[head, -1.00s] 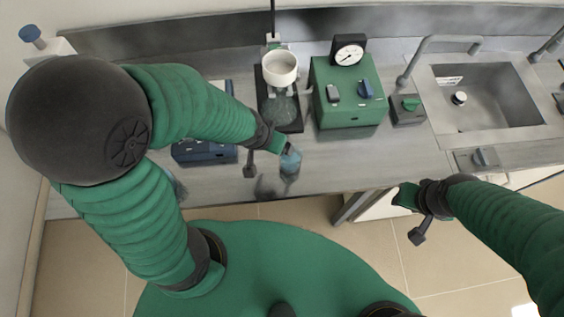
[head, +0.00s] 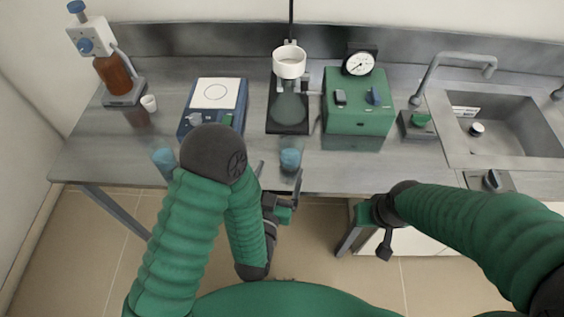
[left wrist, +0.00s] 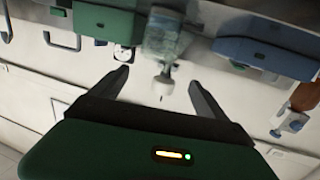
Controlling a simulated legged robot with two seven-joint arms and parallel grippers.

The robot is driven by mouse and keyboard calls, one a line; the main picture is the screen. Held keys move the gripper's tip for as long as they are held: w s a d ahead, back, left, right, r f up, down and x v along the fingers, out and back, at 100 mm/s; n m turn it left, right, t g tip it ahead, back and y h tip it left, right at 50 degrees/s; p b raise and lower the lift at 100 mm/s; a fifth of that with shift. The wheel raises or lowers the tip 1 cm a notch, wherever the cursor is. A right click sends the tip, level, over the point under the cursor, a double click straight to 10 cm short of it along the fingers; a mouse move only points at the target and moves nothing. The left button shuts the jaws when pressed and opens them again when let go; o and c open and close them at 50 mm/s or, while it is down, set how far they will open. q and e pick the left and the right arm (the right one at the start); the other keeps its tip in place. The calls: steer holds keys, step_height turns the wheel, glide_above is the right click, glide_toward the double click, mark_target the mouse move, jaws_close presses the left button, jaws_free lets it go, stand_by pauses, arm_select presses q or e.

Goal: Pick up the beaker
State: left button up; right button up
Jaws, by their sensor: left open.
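A small clear beaker with blue liquid (head: 290,159) stands upright near the front edge of the bench, in front of the ring stand. A similar blue beaker (head: 164,161) stands further left, partly hidden by my left arm. My left gripper (head: 279,178) is open and empty at the bench edge, its fingers pointing toward the middle beaker. In the left wrist view a clear vessel, which looks like that beaker (left wrist: 161,38), shows beyond the gap between the open fingers (left wrist: 155,80). My right gripper (head: 372,228) is low in front of the bench; its jaws are unclear.
Behind the beaker is a stand with a white bowl (head: 289,62). A green box with a gauge (head: 358,110) and a sink (head: 505,125) are to the right. A blue-framed plate device (head: 213,103) and an amber bottle (head: 115,75) are to the left.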

mark_target(292, 140)
arm_select(q)
steer(key=b+x, duration=0.2)
steer(key=b, duration=0.1)
steer(key=f+b+x, duration=0.1)
steer(key=b+x, duration=0.1)
steer(key=b, duration=0.2)
steer(key=shift+d, duration=0.2)
steer(key=x, duration=0.3)
steer(key=p+x, duration=0.1)
steer(key=x, duration=0.3)
steer(key=f+x, duration=0.1)
steer(key=x, duration=0.2)
steer(key=shift+w+d, duration=0.1)
steer(key=shift+w, duration=0.25)
steer(key=shift+s, duration=0.1)
steer(key=c, duration=0.4)
jaws_close()
arm_select(e)
steer(key=s+x, duration=0.1)
steer(key=x, duration=0.6)
steer(key=shift+d+f, duration=0.15)
steer(key=shift+f, duration=0.2)
